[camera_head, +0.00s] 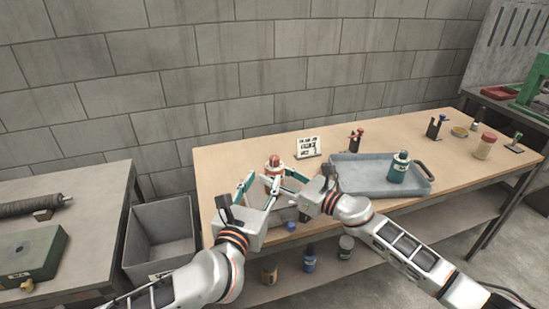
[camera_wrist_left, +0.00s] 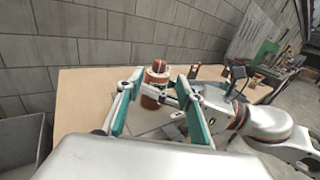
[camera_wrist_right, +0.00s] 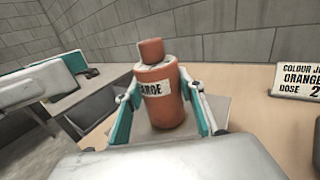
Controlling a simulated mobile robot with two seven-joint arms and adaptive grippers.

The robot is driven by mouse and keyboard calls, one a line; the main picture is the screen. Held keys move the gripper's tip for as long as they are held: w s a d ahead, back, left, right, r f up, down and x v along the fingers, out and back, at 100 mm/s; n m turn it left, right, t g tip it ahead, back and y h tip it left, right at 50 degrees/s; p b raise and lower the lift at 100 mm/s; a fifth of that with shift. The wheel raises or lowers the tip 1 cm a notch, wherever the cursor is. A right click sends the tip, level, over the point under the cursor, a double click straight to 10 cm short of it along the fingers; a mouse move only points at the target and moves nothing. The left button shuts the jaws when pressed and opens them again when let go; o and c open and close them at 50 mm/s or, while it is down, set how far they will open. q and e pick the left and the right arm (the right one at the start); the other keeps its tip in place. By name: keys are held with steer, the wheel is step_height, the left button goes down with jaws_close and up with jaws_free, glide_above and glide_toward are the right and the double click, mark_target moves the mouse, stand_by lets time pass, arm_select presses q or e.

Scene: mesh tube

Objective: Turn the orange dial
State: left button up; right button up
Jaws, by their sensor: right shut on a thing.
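An orange bottle (camera_head: 273,167) with an orange cap stands upright near the left end of the wooden bench. In the right wrist view the bottle (camera_wrist_right: 157,100) has a pale collar below its cap, the orange dial (camera_wrist_right: 150,51), and a partly hidden label. My right gripper (camera_wrist_right: 162,98) is shut on the bottle's body, a finger on each side. My left gripper (camera_wrist_left: 161,84) is open, its fingers spread at the near side of the bottle (camera_wrist_left: 157,75). I cannot tell whether its tips touch the bottle.
A dose card (camera_head: 307,147) reading "ORANGE" stands behind. A grey-blue tray (camera_head: 350,183) to the right holds a teal bottle (camera_head: 399,168). Several small items stand farther right. A grey bin (camera_head: 160,240) is left of the bench (camera_head: 225,160). Both arms are close together at the bottle.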

mark_target(273, 161)
arm_select(q)
steer(key=x, duration=1.1)
steer(key=shift+d, duration=0.1)
jaws_close()
